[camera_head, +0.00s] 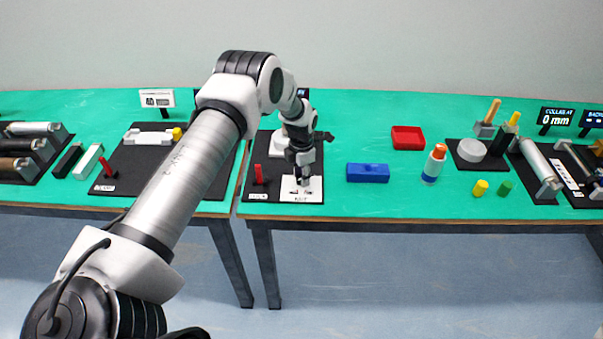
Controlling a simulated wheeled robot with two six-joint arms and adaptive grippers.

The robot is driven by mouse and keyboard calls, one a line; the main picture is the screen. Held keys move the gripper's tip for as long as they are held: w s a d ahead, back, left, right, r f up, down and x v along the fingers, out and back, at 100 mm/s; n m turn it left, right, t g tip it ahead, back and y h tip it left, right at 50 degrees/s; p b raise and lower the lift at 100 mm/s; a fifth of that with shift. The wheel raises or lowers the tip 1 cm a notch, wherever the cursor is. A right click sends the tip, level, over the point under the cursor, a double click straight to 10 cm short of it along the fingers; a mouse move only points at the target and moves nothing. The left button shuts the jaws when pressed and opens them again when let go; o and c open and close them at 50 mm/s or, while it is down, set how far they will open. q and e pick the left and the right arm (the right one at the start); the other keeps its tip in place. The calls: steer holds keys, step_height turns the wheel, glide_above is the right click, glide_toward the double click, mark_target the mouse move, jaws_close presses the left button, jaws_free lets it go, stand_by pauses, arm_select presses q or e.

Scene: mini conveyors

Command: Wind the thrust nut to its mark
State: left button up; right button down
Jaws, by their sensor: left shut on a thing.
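My left gripper (303,181) points down over a white plate (287,195) at the front of a black mat, near the middle of the tables. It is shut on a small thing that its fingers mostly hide. I cannot tell from this view whether that thing is the thrust nut, and I make out no mark for it. A small label on the plate's front is too small to read surely. A red upright handle (259,174) stands left of the plate on the same mat. My right gripper is not in view.
Right of the mat are a blue block (368,173), a red tray (407,138) and a white-blue bottle with an orange cap (434,164). Rollers and a "COLLAR AT 0 mm" display (555,120) stand far right. My left arm covers part of the left table. Open green surface lies around the blue block.

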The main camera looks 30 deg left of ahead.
arm_select(q)
steer(key=shift+s+f+n, duration=0.1)
steer(key=shift+n, duration=1)
steer(key=o, duration=1.2)
steer(key=shift+c, duration=0.2)
step_height(320, 180, up, 12)
